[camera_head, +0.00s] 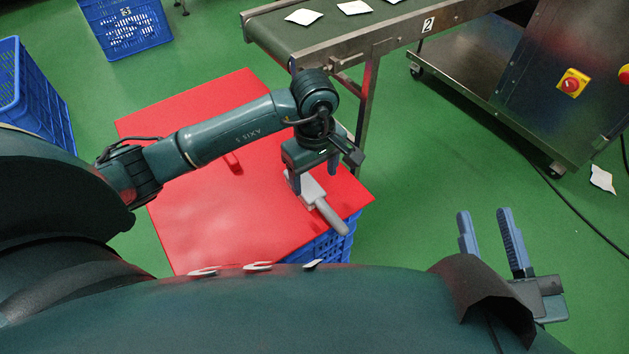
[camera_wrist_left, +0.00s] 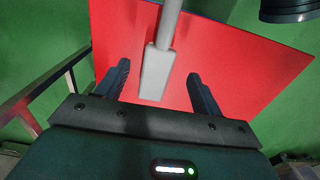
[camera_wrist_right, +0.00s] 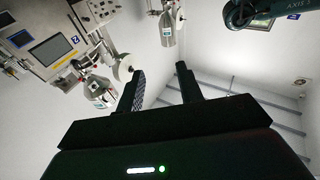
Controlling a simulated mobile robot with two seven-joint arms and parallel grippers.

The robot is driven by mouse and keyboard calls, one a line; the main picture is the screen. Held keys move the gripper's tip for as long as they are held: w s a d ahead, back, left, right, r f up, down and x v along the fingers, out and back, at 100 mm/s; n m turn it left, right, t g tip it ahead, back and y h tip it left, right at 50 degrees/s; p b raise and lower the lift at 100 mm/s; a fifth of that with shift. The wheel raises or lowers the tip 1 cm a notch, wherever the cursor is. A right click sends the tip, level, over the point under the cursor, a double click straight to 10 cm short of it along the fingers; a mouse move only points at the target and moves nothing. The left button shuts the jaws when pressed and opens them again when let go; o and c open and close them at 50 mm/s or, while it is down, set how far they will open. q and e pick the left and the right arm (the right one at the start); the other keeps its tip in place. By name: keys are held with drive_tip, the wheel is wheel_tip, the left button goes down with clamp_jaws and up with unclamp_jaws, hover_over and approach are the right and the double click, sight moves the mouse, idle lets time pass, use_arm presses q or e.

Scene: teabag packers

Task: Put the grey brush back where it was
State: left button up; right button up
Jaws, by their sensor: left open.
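The grey brush (camera_head: 328,212) lies on the red board (camera_head: 200,130) near its right corner, its handle reaching past the edge of the board in the head view. My left gripper (camera_head: 312,180) is over the brush's wide end, open. In the left wrist view the brush (camera_wrist_left: 155,72) shows between and beyond the two spread fingers of my left gripper (camera_wrist_left: 160,85), apart from both. My right gripper (camera_head: 490,235) is open and empty over the green floor at the lower right; its fingers point upward. The right wrist view shows the same right gripper (camera_wrist_right: 162,80) with nothing between its fingers.
The red board rests on a blue crate (camera_head: 325,246). A red handle (camera_head: 234,163) stands on the board. A conveyor (camera_head: 350,32) carrying white teabags runs behind. A steel machine (camera_head: 540,90) stands at the right. Blue crates (camera_head: 125,28) stand at the left. Green floor is free at centre right.

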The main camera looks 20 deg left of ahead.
use_arm(q)
wheel_tip(320, 180, up, 5)
drive_tip(key=shift+r+p, duration=0.1)
drive_tip(key=shift+p, duration=0.5)
use_arm(e)
drive_tip(key=shift+d+r, duration=0.1)
drive_tip(key=shift+d, duration=0.1)
